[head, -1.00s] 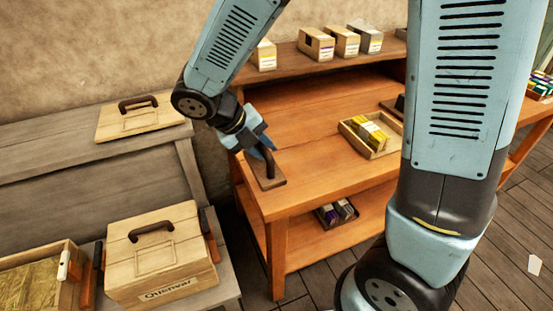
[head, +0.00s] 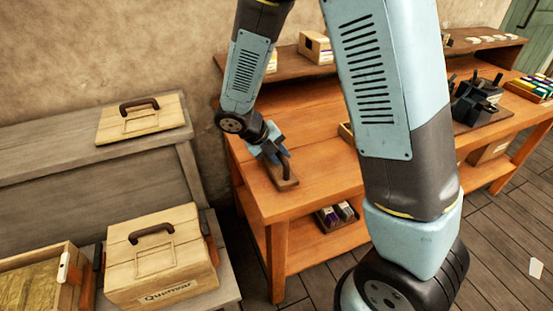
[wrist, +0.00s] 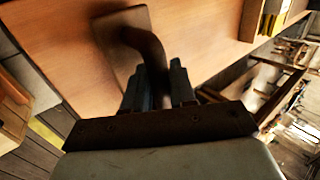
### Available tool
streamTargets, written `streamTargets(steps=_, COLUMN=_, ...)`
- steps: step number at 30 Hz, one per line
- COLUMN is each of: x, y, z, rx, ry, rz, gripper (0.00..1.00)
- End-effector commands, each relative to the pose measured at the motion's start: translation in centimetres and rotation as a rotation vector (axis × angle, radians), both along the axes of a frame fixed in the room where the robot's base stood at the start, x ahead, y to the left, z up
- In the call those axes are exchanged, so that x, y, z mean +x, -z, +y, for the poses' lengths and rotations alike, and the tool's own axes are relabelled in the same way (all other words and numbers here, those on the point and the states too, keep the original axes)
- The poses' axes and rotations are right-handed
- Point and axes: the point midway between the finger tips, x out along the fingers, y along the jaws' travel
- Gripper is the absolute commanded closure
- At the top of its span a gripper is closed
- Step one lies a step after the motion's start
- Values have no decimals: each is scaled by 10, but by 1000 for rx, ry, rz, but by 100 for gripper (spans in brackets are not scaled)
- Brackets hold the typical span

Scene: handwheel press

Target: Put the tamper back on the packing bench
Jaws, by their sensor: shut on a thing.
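The tamper is a flat wooden plate with a dark curved handle. In the head view its plate (head: 286,184) is at the near left corner of the orange wooden bench (head: 325,180), looking flat on or just above the top; I cannot tell if it touches. My gripper (head: 279,157) is shut on the tamper's handle, from above and behind. In the wrist view the handle (wrist: 148,48) runs down between the two fingers of my gripper (wrist: 162,80). The plate shows beyond it (wrist: 126,22). The lower part of the handle is hidden by the fingers.
A grey bench on the left bears a wooden lid (head: 139,119) and a closed box marked Quenvar (head: 160,258). An open box (head: 38,280) stands beside it. Small cartons (head: 315,47) are on the orange bench's back shelf. A dark press-like tool (head: 478,98) stands further right.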

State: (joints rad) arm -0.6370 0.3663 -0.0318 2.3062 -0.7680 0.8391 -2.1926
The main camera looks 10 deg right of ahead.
Motion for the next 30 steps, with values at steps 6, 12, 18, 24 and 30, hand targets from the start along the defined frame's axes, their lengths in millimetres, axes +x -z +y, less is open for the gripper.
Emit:
streamTargets(steps=6, x=0, y=15, z=0, rx=-1, ry=-1, rz=-1, gripper=100)
streamTargets(steps=12, x=0, y=15, z=0, rx=-1, ry=-1, rz=-1, gripper=100)
streamTargets(steps=18, x=0, y=16, z=0, rx=-1, ry=0, rz=0, gripper=60)
streamTargets(steps=24, x=0, y=16, z=0, rx=-1, ry=-1, rz=-1, gripper=49)
streamTargets(steps=30, x=0, y=14, z=1, rx=0, ry=-1, rz=0, gripper=49)
